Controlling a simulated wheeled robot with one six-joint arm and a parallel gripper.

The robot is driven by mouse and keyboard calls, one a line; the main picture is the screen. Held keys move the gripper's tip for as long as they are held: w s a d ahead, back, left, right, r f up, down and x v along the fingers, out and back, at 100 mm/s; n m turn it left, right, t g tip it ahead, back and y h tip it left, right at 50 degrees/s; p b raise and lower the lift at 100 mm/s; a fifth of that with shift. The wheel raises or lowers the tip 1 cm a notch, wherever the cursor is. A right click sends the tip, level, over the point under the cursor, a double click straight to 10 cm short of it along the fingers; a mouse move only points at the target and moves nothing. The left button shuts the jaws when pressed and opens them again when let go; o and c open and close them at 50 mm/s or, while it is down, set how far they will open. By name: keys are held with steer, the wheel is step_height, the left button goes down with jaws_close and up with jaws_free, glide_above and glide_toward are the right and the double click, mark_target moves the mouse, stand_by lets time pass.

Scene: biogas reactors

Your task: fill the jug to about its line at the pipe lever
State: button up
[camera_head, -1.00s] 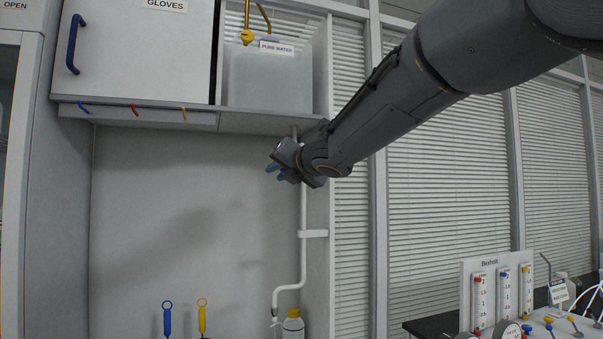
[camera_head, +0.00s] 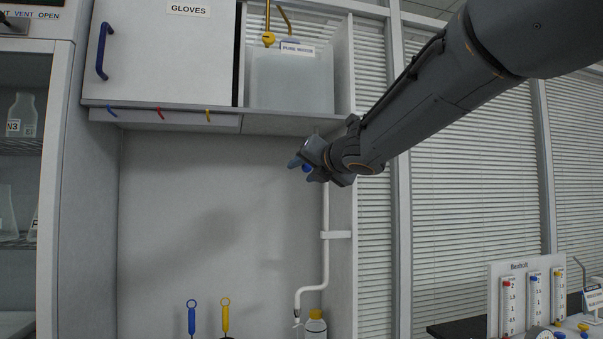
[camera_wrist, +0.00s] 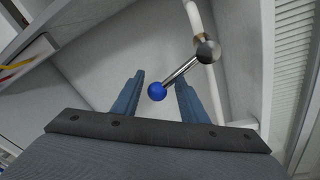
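The pipe lever shows in the wrist view as a steel rod (camera_wrist: 182,69) with a blue ball knob (camera_wrist: 157,91), set on a white pipe (camera_wrist: 206,75). In the head view the white pipe (camera_head: 325,265) runs down the wall panel and bends left to a spout near the bottom edge. My gripper (camera_wrist: 160,86) is open, with the blue knob between its fingers and gaps visible on both sides. In the head view my gripper (camera_head: 300,166) is in front of the upper pipe. A pale bottle with a yellow top (camera_head: 315,325) stands by the spout, cut off below. I cannot tell whether it is the jug.
A tank labelled PURE WATER (camera_head: 292,82) sits on the shelf above, beside the GLOVES cupboard (camera_head: 165,55). Blue (camera_head: 191,318) and yellow (camera_head: 225,315) ring-topped tools stand below. A panel of flow gauges (camera_head: 525,295) is at lower right.

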mark_target(310, 168)
steer(key=shift+v, duration=2.9)
stand_by(5.1)
